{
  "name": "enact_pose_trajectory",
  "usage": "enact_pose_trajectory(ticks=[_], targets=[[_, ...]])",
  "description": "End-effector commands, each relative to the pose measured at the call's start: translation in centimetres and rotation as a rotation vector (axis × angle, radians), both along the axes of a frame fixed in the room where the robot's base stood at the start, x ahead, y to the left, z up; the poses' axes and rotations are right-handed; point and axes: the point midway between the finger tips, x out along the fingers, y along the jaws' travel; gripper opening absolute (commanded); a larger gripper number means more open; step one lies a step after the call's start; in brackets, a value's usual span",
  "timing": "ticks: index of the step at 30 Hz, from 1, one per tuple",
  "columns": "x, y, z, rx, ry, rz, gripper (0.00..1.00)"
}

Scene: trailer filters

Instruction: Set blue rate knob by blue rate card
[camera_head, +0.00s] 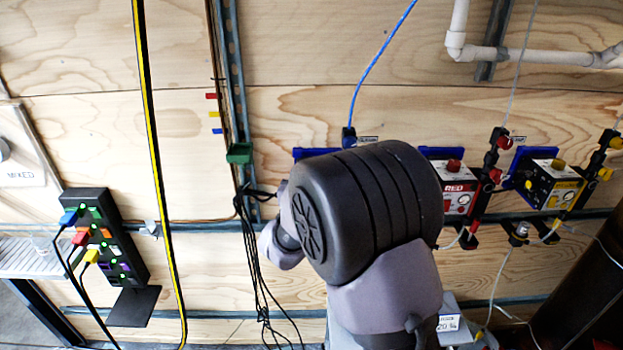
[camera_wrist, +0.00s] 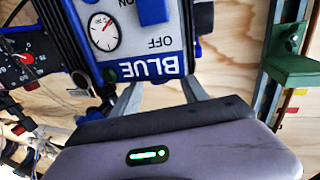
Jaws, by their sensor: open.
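The blue unit (camera_wrist: 185,45) fills the upper middle of the wrist view, upside down, with a BLUE label, a round gauge (camera_wrist: 104,32) and a blue switch or knob (camera_wrist: 153,10) between ON and OFF. I cannot tell which part is its rate knob. My gripper (camera_wrist: 160,92) is open and empty, its fingers at the unit's labelled edge; contact is unclear. In the head view my arm hides the gripper and most of the unit; only its blue backing (camera_head: 318,153) shows. A small card (camera_head: 448,322) at the lower middle has unclear writing; I cannot tell whether it is the blue rate card.
The red unit (camera_head: 453,186) and yellow unit (camera_head: 551,183) hang to the right. A numbered red dial (camera_wrist: 26,58) shows at the wrist view's left. A green bracket (camera_head: 239,153) and hanging black cables (camera_head: 258,265) are left of my arm. A black power strip (camera_head: 104,235) is far left.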

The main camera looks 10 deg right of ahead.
Motion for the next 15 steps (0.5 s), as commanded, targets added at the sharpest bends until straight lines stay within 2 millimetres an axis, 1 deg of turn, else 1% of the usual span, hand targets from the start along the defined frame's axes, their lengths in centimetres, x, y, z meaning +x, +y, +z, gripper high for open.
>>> enact_pose_trajectory(ticks=[2,5,8,15], targets=[[-0.9,0.5,0.1,0.0,0.0,0.002,0.51],[-2.9,1.3,0.1,0.0,0.001,0.004,0.51],[-5.3,2.2,0.1,-0.001,0.001,0.004,0.51],[-11.6,4.7,0.0,-0.002,0.001,0.005,0.51]])
